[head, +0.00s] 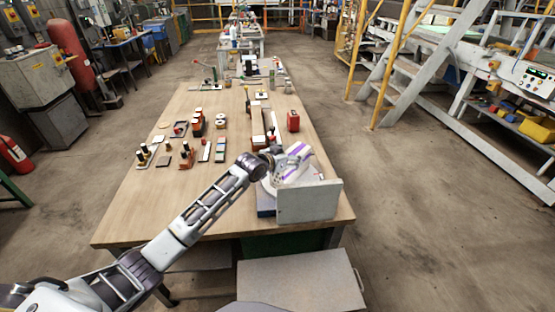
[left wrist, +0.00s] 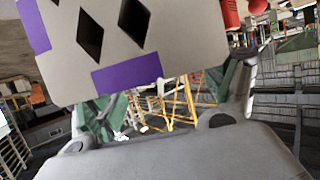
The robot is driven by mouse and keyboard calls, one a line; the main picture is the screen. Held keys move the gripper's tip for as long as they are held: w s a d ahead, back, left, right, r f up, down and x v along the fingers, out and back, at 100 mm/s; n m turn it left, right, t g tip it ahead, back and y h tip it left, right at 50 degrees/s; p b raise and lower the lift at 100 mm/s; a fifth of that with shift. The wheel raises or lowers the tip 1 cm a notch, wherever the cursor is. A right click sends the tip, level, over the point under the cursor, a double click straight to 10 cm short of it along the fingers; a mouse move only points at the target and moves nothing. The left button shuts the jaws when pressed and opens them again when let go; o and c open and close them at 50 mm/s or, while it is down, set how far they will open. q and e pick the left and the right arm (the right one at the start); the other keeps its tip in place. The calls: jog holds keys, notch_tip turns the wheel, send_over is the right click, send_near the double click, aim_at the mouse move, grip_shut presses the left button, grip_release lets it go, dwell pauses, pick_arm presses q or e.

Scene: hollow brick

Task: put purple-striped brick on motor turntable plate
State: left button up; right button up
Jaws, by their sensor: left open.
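The purple-striped brick (head: 298,151) is light grey with purple bands, near the front right of the table. The left wrist view shows it close up, with dark diamond-shaped holes in the grey-and-purple brick (left wrist: 160,35). My left gripper (head: 282,163) is right at the brick and open. Its fingers with green pads show in the left wrist view, and the brick covers part of the space before them. I cannot tell whether they touch it. A whitish, plate-like surface (head: 309,176), probably the motor turntable plate, lies below the brick, largely hidden. My right gripper is out of view.
An upright grey panel (head: 309,202) stands at the front right of the wooden table (head: 150,215). Several small tools and blocks lie at the middle left. A red box (head: 293,121) stands behind the brick. The table's front left is clear.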

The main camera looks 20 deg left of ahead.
pick_arm(q)
jog(key=shift+s+a+r, duration=0.15)
jog(key=shift+s+a, duration=0.05)
jog(key=shift+s, duration=0.25)
jog(key=shift+s+a+r, duration=0.1)
jog(key=shift+s+a, duration=0.05)
jog(key=shift+s, duration=0.15)
jog(key=shift+s+a+r, duration=0.25)
jog(key=shift+s, duration=0.4)
jog(key=shift+v, duration=1.2)
jog(key=v, duration=0.6)
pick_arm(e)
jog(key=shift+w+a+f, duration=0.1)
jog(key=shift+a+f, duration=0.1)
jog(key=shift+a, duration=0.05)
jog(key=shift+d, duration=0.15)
